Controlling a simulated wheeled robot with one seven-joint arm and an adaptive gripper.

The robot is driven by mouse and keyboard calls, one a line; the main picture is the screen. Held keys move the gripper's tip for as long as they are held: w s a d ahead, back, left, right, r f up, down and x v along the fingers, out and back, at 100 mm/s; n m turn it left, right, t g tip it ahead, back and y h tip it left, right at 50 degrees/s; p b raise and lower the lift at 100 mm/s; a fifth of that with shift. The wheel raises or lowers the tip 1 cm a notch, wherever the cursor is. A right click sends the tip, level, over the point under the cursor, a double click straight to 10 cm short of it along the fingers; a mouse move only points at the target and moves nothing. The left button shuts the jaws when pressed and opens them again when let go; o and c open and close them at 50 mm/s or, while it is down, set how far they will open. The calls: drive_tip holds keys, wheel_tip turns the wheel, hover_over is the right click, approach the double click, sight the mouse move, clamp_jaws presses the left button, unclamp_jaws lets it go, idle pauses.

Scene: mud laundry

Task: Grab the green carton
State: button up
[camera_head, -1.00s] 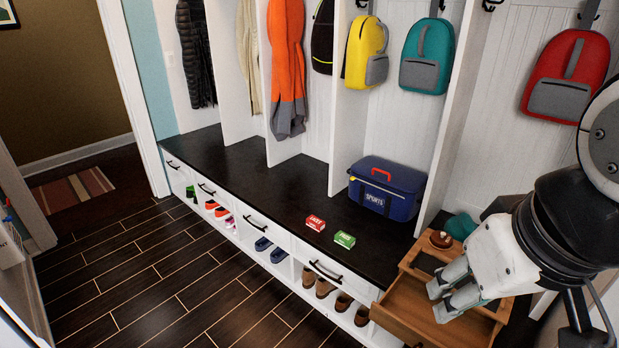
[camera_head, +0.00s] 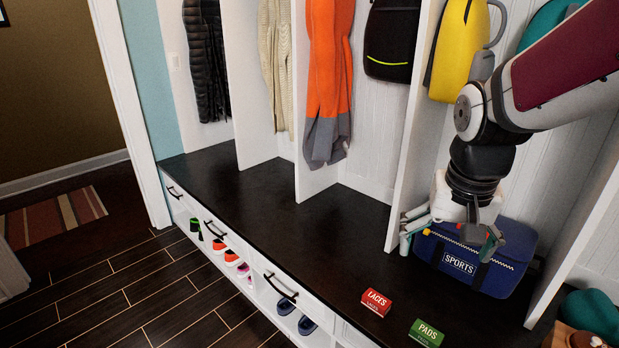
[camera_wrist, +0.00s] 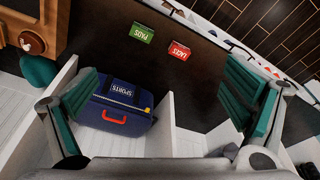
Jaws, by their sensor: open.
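The green carton (camera_head: 426,334), labelled PADS, lies on the dark bench top near its front edge, at the bottom of the head view. In the wrist view the green carton (camera_wrist: 142,33) is at the upper middle, beside the red carton. The red carton (camera_head: 376,302), labelled LACES, lies just to its left in the head view; it also shows in the wrist view (camera_wrist: 179,51). My gripper (camera_head: 446,240) is open and empty, in front of the blue bag and apart from both cartons. In the wrist view its teal fingers (camera_wrist: 165,110) are spread wide.
A blue SPORTS bag (camera_head: 478,262) stands on the bench (camera_head: 265,195) behind the cartons. White cubby dividers (camera_head: 405,150) rise from the bench. A teal cap (camera_head: 592,314) is at the lower right. The bench left of the cartons is clear.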

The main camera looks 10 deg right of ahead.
drive_tip(key=w+d+f+m+g+b, duration=0.1)
drive_tip(key=w+d+f+b, duration=0.15)
drive_tip(key=f, duration=0.25)
drive_tip(key=w+d+f+m+b, duration=0.1)
drive_tip(key=w+d+f+b, duration=0.1)
drive_tip(key=w+f, duration=0.3)
drive_tip(key=m+g+y+b, duration=0.1)
drive_tip(key=m+b, duration=0.2)
drive_tip(key=b, duration=0.7)
hover_over(428, 332)
wheel_tip(428, 332, down, 28)
drive_tip(key=shift+w+f, duration=0.1)
drive_tip(key=shift+f+b, duration=1.45)
drive_tip(key=shift+f, duration=1.7)
drive_tip(key=shift+r, duration=0.1)
drive_tip(key=shift+c, duration=0.3)
drive_tip(key=c, duration=1.2)
